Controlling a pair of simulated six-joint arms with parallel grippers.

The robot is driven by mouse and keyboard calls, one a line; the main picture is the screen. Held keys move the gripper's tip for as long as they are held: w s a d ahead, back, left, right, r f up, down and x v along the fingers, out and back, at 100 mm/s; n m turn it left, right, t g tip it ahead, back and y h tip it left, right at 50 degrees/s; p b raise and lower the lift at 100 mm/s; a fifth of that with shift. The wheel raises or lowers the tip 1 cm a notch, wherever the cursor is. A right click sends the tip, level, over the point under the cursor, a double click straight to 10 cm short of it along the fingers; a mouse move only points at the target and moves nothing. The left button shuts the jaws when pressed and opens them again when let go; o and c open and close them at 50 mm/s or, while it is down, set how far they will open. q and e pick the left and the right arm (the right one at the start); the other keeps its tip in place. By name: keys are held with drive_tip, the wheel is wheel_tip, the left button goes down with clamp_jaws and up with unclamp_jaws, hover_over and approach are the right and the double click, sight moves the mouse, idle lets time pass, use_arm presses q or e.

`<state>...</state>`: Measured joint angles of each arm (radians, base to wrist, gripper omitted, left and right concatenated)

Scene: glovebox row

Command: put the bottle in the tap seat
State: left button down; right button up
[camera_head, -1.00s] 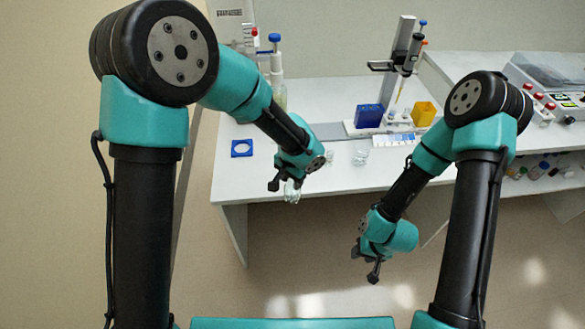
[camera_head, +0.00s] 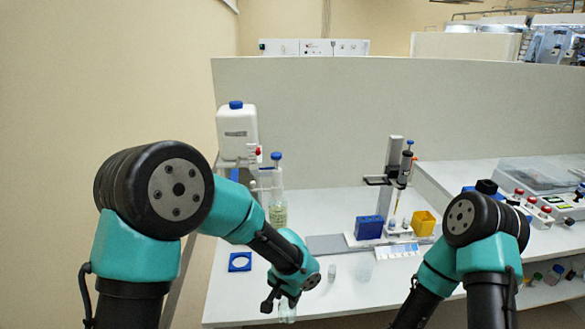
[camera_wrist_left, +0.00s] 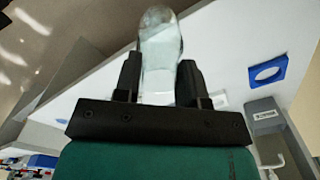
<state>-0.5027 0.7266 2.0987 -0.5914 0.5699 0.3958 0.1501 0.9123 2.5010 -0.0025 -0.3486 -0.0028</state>
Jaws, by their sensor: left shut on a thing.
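My left gripper (camera_head: 280,300) is shut on a clear bottle (camera_head: 287,313) near the front edge of the bench. In the left wrist view the bottle (camera_wrist_left: 160,50) stands out between the two dark fingers of the gripper (camera_wrist_left: 159,84). A flat blue square with a round hole (camera_head: 240,255), which looks like the tap seat, lies empty on the bench, left of and behind the gripper. It also shows in the left wrist view (camera_wrist_left: 256,82). Behind it is a white canister (camera_head: 237,125) with a red tap (camera_head: 257,151). My right gripper is below the picture.
A blue-topped dispenser bottle (camera_head: 278,210) stands behind my left forearm. A small vial (camera_head: 331,273) and a clear beaker (camera_head: 365,268) stand right of the gripper. Farther right are a blue box (camera_head: 369,228), a yellow box (camera_head: 424,223) and a pipette stand (camera_head: 391,165).

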use_arm(q)
drive_tip(key=w+a+r+n, duration=0.2)
drive_tip(key=w+a+r, duration=0.1)
drive_tip(key=a, duration=0.6)
drive_tip(key=w+a+r+n, duration=0.2)
drive_tip(key=w+a, duration=0.3)
drive_tip(key=a, duration=0.5)
drive_tip(key=shift+a+r, duration=0.25)
drive_tip(key=shift+r, duration=0.2)
drive_tip(key=shift+d, duration=0.1)
